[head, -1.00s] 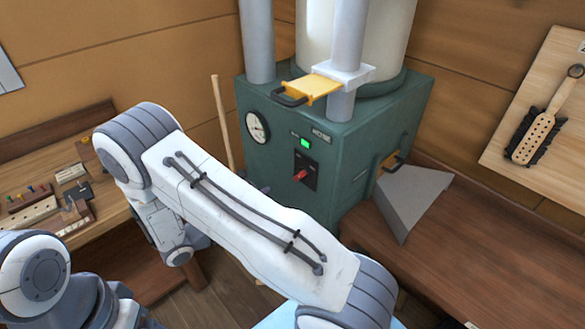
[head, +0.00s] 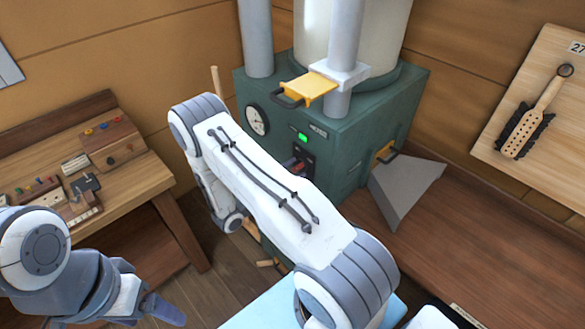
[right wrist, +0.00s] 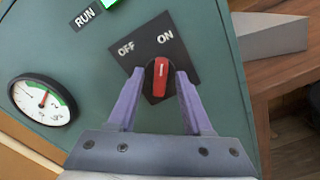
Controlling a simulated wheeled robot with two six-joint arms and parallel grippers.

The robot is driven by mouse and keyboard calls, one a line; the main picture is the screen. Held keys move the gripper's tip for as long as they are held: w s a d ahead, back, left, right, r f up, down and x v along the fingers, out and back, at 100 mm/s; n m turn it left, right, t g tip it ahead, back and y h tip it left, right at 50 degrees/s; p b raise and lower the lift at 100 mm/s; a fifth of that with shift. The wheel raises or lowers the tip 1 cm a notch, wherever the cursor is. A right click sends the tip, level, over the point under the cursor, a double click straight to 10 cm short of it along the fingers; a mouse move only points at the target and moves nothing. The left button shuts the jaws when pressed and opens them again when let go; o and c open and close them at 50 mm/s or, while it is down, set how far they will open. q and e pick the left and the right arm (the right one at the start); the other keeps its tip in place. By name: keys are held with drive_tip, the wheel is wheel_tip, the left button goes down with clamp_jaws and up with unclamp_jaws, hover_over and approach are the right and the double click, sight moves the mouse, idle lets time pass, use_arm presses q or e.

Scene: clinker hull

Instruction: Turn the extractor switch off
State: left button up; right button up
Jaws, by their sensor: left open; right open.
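The extractor switch is a red knob (right wrist: 160,80) on a black plate (right wrist: 186,62) marked OFF and ON, on the green cabinet (right wrist: 60,60). The knob's white mark points toward ON. In the head view the switch (head: 299,160) is partly covered by my right arm. My right gripper (right wrist: 160,76) is open, with one purple finger on each side of the knob; I cannot tell whether they touch it. It is hidden in the head view. My left gripper (head: 165,311) is open at the lower left, away from the cabinet.
A green lamp (head: 302,138) is lit by the RUN label. A dial gauge (head: 257,121) is left of the switch. A yellow slide (head: 309,88) with a dark handle juts out above. A grey chute (head: 405,188) stands right, and a workbench (head: 150,180) left.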

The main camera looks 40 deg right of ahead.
drive_tip(key=shift+c, duration=0.3)
clamp_jaws()
drive_tip(key=shift+n, duration=0.4)
drive_tip(key=shift+f+n+b, duration=0.1)
drive_tip(key=shift+n+b, duration=0.45)
drive_tip(key=shift+n, duration=0.35)
drive_tip(key=n, duration=0.2)
drive_tip(key=shift+n+b, duration=0.3)
drive_tip(key=shift+n, duration=0.1)
drive_tip(key=n, duration=0.3)
drive_tip(key=shift+w, duration=0.1)
drive_tip(key=shift+n, duration=1.8)
